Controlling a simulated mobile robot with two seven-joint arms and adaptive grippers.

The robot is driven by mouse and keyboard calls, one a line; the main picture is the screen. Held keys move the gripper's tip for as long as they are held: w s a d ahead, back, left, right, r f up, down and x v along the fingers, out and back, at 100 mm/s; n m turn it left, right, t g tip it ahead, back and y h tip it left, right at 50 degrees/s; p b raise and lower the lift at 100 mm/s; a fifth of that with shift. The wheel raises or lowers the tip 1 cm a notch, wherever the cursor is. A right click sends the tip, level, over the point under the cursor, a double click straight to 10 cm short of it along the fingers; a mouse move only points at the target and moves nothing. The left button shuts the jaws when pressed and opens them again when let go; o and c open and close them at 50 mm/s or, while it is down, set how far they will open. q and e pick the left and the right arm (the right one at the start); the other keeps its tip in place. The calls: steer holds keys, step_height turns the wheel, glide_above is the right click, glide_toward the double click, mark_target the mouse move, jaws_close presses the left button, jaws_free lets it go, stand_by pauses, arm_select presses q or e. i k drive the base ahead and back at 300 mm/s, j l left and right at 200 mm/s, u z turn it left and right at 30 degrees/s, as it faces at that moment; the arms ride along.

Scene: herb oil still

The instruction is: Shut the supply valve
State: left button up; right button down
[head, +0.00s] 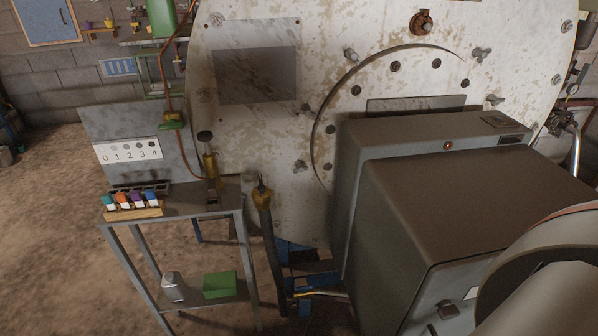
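I cannot tell for sure which part is the supply valve. A dark upright pipe (268,235) with a brass-coloured fitting (262,195) on top stands between the small metal table and the grey box. Low beside it, a thin yellow bar (313,294) sticks out sideways near blue parts; it may be a lever handle. Another dark fitting with piping (566,118) sits at the right edge of the big round still (265,135). Neither of my grippers is in view. A large pale rounded part, apparently my arm, covers the lower right corner.
A metal table (222,205) holds small coloured bottles (131,200) and a brass cylinder (210,165). Its lower shelf carries a green box (220,285) and a pale container (174,287). A big grey box (450,190) blocks the right.

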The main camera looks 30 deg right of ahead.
mark_target(261, 185)
steer(key=i+j+z, duration=0.15)
steer(key=z, duration=0.25)
steer(key=i+j+z, duration=0.15)
steer(key=z, duration=0.25)
steer(key=j+z, duration=0.25)
steer(key=z, duration=0.15)
steer(key=i+j, duration=0.05)
